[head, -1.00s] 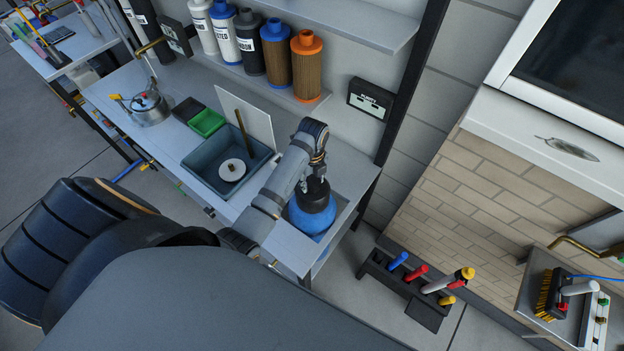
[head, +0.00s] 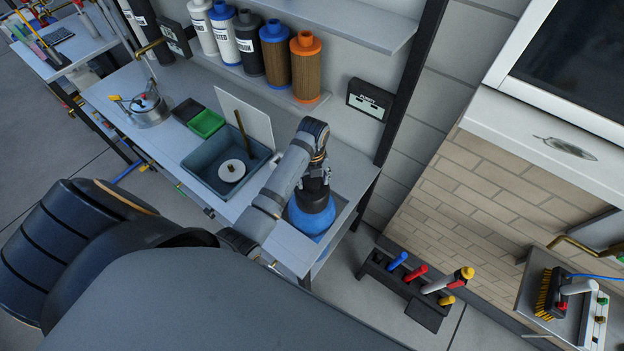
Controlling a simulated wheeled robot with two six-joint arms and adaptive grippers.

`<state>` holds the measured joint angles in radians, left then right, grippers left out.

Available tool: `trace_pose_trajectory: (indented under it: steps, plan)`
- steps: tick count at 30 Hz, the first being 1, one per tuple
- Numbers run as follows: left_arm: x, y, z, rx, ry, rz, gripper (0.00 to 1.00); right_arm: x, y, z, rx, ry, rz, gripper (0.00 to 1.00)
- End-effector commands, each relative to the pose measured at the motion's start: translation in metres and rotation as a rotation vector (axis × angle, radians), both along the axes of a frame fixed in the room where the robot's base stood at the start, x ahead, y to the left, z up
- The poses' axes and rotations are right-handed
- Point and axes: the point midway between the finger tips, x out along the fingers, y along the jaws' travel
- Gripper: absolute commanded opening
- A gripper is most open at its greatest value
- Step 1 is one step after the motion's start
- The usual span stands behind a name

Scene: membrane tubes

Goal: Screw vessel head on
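The blue vessel (head: 311,219) stands upright at the right end of the bench. Its black head (head: 314,199) sits on top of it. The seam between head and vessel is too small to judge. My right gripper is not in view.
A grey tray (head: 207,178) with a white disc (head: 232,171) lies left of my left arm. Several filter cartridges line the shelf behind. A tool rack (head: 408,287) stands right of the bench.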

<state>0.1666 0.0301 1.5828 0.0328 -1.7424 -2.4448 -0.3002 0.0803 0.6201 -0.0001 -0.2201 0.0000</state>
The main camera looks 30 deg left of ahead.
Motion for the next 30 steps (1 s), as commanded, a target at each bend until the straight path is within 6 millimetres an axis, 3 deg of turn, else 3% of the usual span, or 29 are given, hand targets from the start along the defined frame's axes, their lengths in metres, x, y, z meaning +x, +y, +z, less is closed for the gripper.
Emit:
trace_pose_trajectory:
  steps: [11, 21, 30]
  plan:
    - [-0.002, 0.0, 0.001, 0.001, 0.006, 0.002, 0.72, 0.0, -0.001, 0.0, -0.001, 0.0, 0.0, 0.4]
    - [0.0, 0.0, 0.06, 0.002, 0.003, 0.001, 0.72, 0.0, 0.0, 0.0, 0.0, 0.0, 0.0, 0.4]
    - [-0.001, 0.0, 0.074, 0.001, 0.005, 0.001, 0.72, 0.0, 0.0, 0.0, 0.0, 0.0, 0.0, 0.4]
